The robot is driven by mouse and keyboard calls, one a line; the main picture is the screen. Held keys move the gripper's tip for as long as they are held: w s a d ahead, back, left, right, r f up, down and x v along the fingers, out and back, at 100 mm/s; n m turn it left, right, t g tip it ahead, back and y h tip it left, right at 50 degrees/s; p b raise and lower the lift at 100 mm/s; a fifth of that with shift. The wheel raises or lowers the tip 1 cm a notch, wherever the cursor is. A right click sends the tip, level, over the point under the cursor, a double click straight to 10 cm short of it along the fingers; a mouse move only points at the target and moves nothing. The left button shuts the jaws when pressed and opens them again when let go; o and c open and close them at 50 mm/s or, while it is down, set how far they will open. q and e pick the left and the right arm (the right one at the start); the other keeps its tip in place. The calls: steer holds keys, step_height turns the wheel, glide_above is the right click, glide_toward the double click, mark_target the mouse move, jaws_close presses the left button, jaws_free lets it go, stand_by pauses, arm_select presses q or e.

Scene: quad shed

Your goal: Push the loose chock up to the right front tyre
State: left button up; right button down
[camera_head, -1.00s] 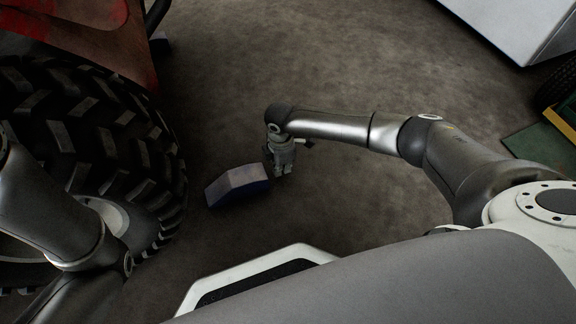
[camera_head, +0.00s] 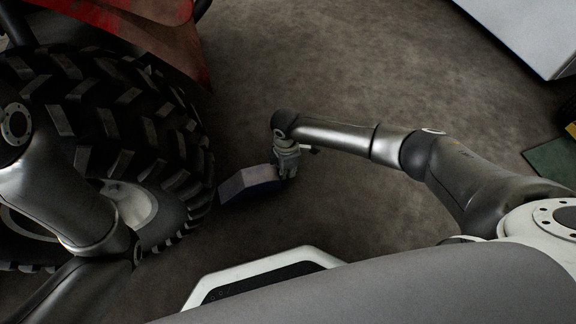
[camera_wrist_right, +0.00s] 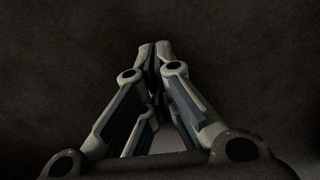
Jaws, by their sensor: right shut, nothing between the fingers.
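The loose chock (camera_head: 250,184), a small grey-violet wedge block, lies on the floor just right of the big black knobbly tyre (camera_head: 112,125) in the head view. Only a sliver of floor shows between them; I cannot tell whether they touch. My right gripper (camera_head: 286,173) is shut and empty, pointing down at the chock's right end, close against it or touching.
The red bodywork (camera_head: 150,30) of the quad stands above the tyre. A white cabinet (camera_head: 525,35) and a green flat piece (camera_head: 553,160) lie at the right. The floor (camera_head: 350,70) between is clear.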

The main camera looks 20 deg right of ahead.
mark_target(245, 179)
steer(key=a+p, duration=0.1)
steer(key=a, duration=1.1)
steer(key=shift+s+a, duration=0.15)
steer(key=shift+r, duration=0.15)
step_height(245, 179, up, 11)
steer(key=shift+f, duration=0.15)
steer(key=shift+r, duration=0.5)
